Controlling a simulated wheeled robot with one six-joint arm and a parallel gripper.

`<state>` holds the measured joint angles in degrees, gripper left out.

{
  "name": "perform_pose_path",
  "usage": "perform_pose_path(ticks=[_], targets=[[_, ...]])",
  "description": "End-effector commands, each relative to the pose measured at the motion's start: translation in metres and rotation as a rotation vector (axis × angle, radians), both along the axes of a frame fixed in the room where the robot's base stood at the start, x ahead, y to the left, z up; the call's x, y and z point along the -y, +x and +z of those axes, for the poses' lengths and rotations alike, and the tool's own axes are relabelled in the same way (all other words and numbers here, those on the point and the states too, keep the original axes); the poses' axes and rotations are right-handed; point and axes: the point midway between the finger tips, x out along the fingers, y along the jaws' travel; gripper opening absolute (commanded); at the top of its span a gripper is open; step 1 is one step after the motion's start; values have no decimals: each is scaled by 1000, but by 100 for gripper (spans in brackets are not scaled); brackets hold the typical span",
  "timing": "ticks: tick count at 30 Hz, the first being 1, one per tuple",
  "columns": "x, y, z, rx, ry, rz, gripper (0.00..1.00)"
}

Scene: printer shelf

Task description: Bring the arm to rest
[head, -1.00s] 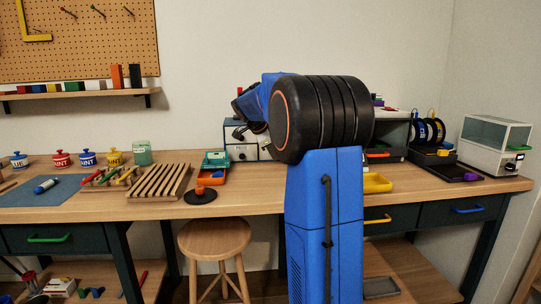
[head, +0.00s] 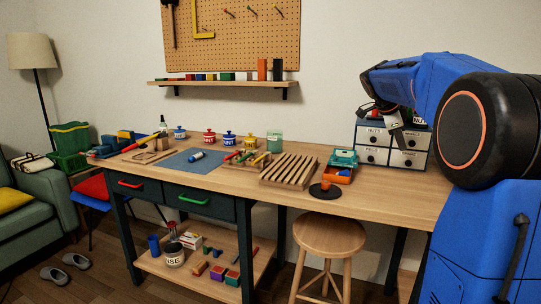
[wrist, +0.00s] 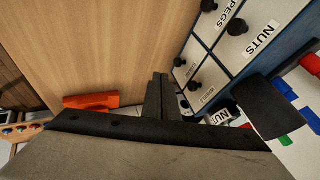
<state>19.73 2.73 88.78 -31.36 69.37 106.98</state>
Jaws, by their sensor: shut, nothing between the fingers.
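My blue arm with its black shoulder joint fills the right side of the head view, bent over with its wrist end low. My gripper (head: 398,136) hangs in front of the small drawer cabinet (head: 373,156). In the wrist view the dark fingers of my gripper (wrist: 160,82) are together with nothing between them. The cabinet (wrist: 222,52), with labels such as NUTS and PEGS, is close to the right of the fingers there. Whether the fingers touch it cannot be told.
The wooden workbench (head: 395,196) holds a slatted rack (head: 288,171), an orange and teal box (head: 339,174), paint pots and a blue mat (head: 193,161). A round stool (head: 329,235) stands in front. A sofa (head: 52,215) and slippers are at the left.

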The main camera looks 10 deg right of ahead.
Motion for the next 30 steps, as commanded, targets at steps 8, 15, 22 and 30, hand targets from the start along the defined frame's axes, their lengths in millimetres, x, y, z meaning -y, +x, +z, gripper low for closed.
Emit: perform_pose_path(ticks=[8,15,22,30], targets=[[-52,-33,-10,-85,20,220,0],[-129,-92,-38,-211,33,590,0],[-194,-154,-75,-306,17,945,0],[-259,-230,-130,-393,-39,1359,0]])
